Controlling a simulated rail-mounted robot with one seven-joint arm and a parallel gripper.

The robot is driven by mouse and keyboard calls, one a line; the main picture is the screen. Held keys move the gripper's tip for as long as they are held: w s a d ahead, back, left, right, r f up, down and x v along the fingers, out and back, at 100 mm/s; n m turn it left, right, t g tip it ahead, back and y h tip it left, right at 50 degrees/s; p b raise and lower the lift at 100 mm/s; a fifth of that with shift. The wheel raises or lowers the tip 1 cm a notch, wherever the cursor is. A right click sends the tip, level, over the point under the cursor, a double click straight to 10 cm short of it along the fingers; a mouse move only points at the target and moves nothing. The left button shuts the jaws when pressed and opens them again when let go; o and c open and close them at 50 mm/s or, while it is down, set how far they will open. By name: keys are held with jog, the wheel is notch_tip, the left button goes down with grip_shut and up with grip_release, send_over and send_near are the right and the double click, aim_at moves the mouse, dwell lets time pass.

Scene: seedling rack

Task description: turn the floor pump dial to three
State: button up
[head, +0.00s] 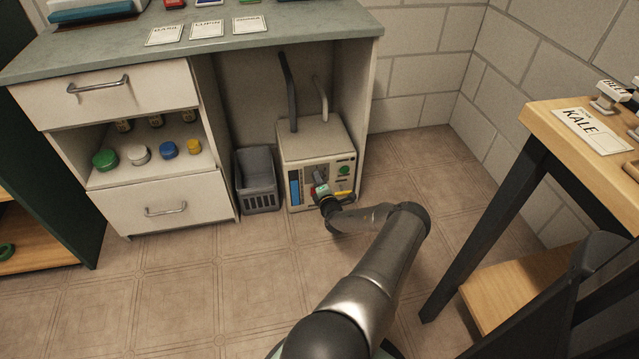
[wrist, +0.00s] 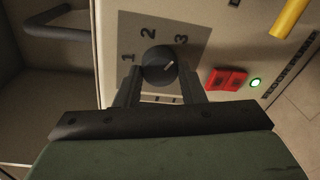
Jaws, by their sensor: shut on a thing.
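The floor pump (head: 316,139) is a cream box under the bench, with its front panel facing me. Its black round dial (wrist: 160,64) sits on a grey plate marked 1, 2 and 3 in the wrist view. The dial's white line points up and right, roughly toward the 3. My gripper (wrist: 160,76) is shut on the dial, one dark finger on each side of it. In the head view my gripper (head: 322,191) is at the pump's front and hides the dial.
A red switch (wrist: 226,79) and a lit green lamp (wrist: 255,82) sit right of the dial, with a yellow bar (wrist: 290,17) above. A grey basket (head: 257,181) stands left of the pump. A wooden table (head: 540,112) stands at right. Open floor lies in front.

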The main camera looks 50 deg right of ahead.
jog(key=shift+f+m, duration=0.1)
jog(key=shift+m, duration=0.2)
jog(key=o, duration=1)
jog(key=p+v, duration=0.6)
jog(key=v, duration=1.1)
jog(key=shift+s, duration=0.25)
jog(key=shift+w+a, duration=0.1)
